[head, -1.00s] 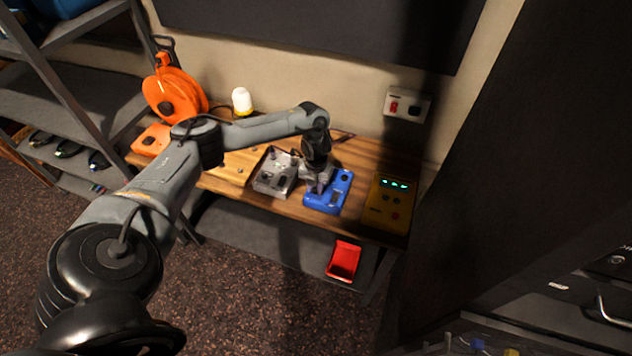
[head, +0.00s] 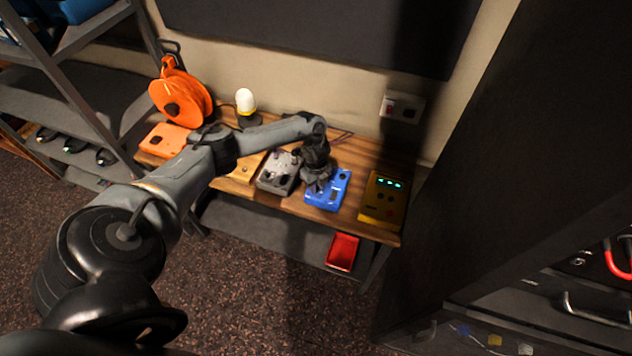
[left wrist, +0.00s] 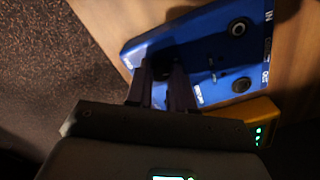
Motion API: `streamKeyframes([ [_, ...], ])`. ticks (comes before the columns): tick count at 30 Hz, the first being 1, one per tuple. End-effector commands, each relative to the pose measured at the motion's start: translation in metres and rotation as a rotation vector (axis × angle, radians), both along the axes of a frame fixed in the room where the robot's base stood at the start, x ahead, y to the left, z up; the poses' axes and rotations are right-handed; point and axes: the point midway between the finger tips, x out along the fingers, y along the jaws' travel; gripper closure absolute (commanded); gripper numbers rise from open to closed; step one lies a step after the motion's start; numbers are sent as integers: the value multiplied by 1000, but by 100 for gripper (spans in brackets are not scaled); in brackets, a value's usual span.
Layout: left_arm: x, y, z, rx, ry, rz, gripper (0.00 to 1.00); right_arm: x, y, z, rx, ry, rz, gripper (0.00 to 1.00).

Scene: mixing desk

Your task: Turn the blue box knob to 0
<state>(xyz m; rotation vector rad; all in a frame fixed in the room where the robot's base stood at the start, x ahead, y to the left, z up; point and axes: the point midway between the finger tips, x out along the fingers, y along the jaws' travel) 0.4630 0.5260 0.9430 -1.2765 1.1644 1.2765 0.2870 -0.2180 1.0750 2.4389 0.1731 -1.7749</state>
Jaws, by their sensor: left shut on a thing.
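The blue box (head: 341,184) lies on the wooden desk between a grey box and a yellow box. It also shows in the left wrist view (left wrist: 206,48), with round black fittings on its top and small white markings. My left gripper (head: 317,186) reaches down onto the left part of this box. In the left wrist view its two dark fingers (left wrist: 164,72) are shut on the box's dark knob, which is mostly hidden between them. The knob's pointer and the 0 mark cannot be made out. My right gripper is not in view.
The grey box (head: 278,174) stands close on the left, and the yellow box (head: 381,200) with green lights on the right. A lamp (head: 246,104) and an orange reel (head: 181,98) are farther left.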

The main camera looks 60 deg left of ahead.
Motion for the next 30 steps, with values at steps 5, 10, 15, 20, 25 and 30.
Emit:
streamKeyframes([
  [5,0,0,2,-1,1,114,100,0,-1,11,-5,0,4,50],
  [10,0,0,2,0,1,185,100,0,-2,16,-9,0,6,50],
  [15,0,0,1,-1,1,222,100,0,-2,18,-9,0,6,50],
  [20,0,0,1,-1,0,235,100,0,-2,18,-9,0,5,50],
  [25,0,0,0,0,0,236,100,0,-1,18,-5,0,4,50],
  [30,0,0,0,0,0,235,75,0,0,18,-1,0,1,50],
])
